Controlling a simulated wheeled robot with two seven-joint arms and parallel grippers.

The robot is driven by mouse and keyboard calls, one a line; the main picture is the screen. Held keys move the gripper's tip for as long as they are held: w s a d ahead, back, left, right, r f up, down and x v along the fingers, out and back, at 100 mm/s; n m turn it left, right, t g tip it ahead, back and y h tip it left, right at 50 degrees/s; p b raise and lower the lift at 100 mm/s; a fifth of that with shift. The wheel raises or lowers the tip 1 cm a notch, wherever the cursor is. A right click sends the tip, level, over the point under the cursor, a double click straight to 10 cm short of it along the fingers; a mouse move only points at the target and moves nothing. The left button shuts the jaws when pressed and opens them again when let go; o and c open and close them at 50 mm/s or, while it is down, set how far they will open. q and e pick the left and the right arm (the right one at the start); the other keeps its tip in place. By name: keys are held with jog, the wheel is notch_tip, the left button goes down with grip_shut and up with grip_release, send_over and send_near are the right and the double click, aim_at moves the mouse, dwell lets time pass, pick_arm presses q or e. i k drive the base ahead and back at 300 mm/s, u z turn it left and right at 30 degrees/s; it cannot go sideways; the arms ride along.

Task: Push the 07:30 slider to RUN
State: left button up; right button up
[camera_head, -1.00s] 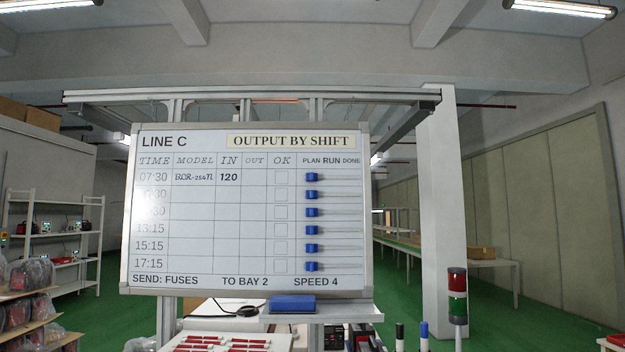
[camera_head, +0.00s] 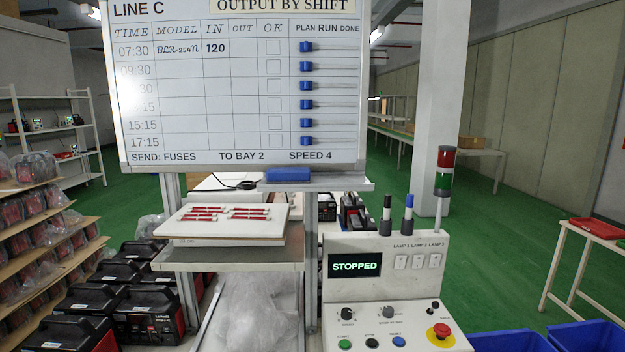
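The whiteboard (camera_head: 180,110) headed LINE C, OUTPUT BY SHIFT, stands upright ahead of me, its top cut off by the picture edge. The 07:30 row is the top row and reads 120 under IN. Its blue slider (camera_head: 306,47) sits at the left end of its track, under PLAN. RUN is the middle label and DONE the right one. The sliders of the rows below are also at the left, under PLAN. Neither of my grippers shows in the head view.
A blue eraser (camera_head: 288,175) lies on the ledge below the board. A control panel (camera_head: 340,300) with a STOPPED display, knobs and a red button stands in front, lower right. A signal tower (camera_head: 444,172), markers and a tray of red fuses (camera_head: 225,220) are near. Black boxes crowd the lower left.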

aim_at(306, 46)
jog(key=k, duration=1.35)
jog(key=z, duration=0.45)
jog(key=i, duration=0.45)
jog(key=z, duration=0.6)
jog(key=i, duration=1.05)
jog(key=u, duration=0.45)
